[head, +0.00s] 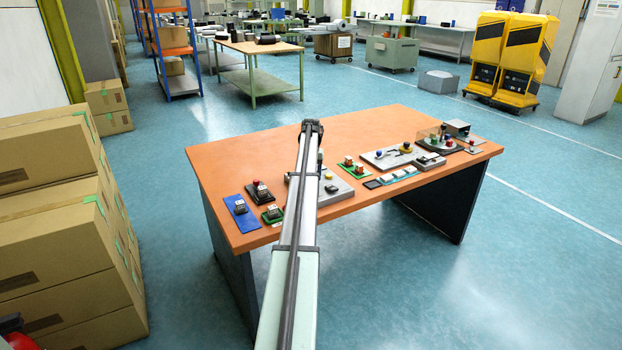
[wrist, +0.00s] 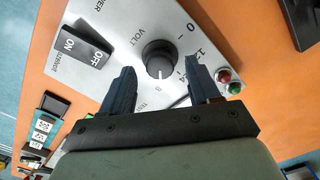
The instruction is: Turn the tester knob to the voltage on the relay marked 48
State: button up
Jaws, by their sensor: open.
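The tester is a silver panel (wrist: 115,28) with the word VOLT and numbers around a black round knob (wrist: 158,58); numbers include 0 and 12, others are partly hidden. The tester also shows in the head view (head: 335,188), partly behind my arm. My gripper (wrist: 160,68) is open, with one finger on each side of the knob and gaps visible. Its fingers are hidden in the head view. Relays stand at the table's left: on a blue plate (head: 240,207), a black plate (head: 261,191) and a green plate (head: 272,214). I cannot read their markings.
The panel has an OFF/ON rocker switch (wrist: 82,44), a red lamp (wrist: 224,76) and a green lamp (wrist: 234,88). Other devices, including a grey plate (head: 385,160), stand to the right on the orange table (head: 240,160). Cardboard boxes (head: 60,230) are stacked at the left.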

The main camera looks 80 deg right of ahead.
notch_tip(320, 180, up, 12)
jog(key=shift+f, duration=0.15)
dwell(0.7)
